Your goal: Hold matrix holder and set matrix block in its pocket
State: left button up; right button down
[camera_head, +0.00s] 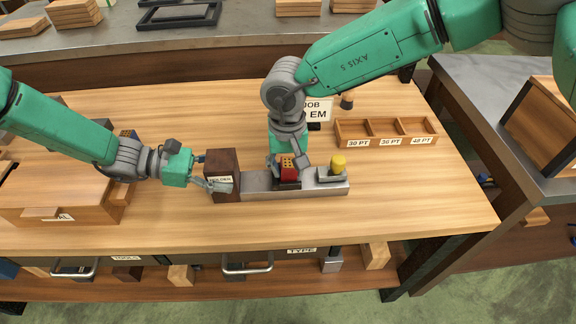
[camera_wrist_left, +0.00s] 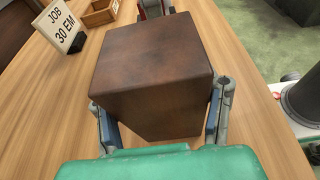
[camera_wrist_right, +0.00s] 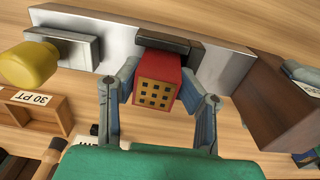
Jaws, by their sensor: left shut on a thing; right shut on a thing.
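My left gripper (camera_head: 213,184) is shut on this brown block, a finger on each side in the left wrist view (camera_wrist_left: 163,105). The red matrix block (camera_head: 288,174) has a yellow top face with a grid of dark holes; it also shows in the right wrist view (camera_wrist_right: 158,88). My right gripper (camera_wrist_right: 160,82) is shut on it, at the dark pocket piece (camera_wrist_right: 170,42) on the bar. I cannot tell how deep the block sits.
A yellow knob (camera_head: 339,162) stands on a metal piece at the bar's right end. Behind are a "JOB 30 EM" sign (camera_head: 320,109) and a wooden compartment tray (camera_head: 386,130). A wooden case (camera_head: 62,213) is at left. The table's front and right are clear.

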jog(key=c, duration=0.9)
grip_release()
jog(key=shift+d+f, duration=0.2)
jog(key=shift+f, duration=0.25)
jog(key=shift+r, duration=0.15)
jog(key=shift+a+r, duration=0.1)
jog(key=shift+r, duration=0.4)
notch_tip(320, 180, up, 11)
jog(key=shift+a+f, duration=0.1)
